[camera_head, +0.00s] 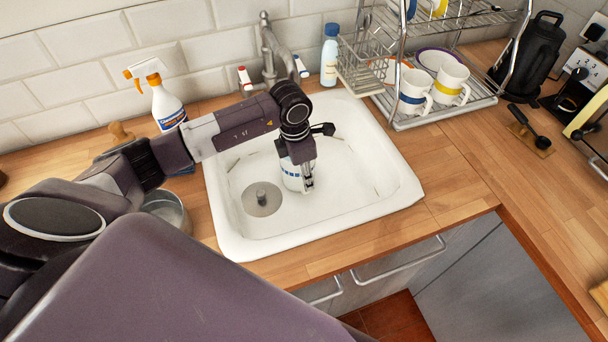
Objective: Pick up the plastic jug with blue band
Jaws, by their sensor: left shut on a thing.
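The white plastic jug with a blue band (292,179) is inside the white sink (385,185), near its middle. My left gripper (307,183) points down into the sink from above and is shut on the jug. The gripper and wrist cover much of the jug, so only its lower part with blue marks shows. I cannot tell whether the jug touches the sink floor. My right gripper is not in view.
A tap (270,50) stands behind the sink, with a blue-capped bottle (330,60) beside it. A spray bottle (166,105) and metal pot (166,208) are left. A dish rack (405,120) with mugs stands right. The right counter front (455,175) is clear.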

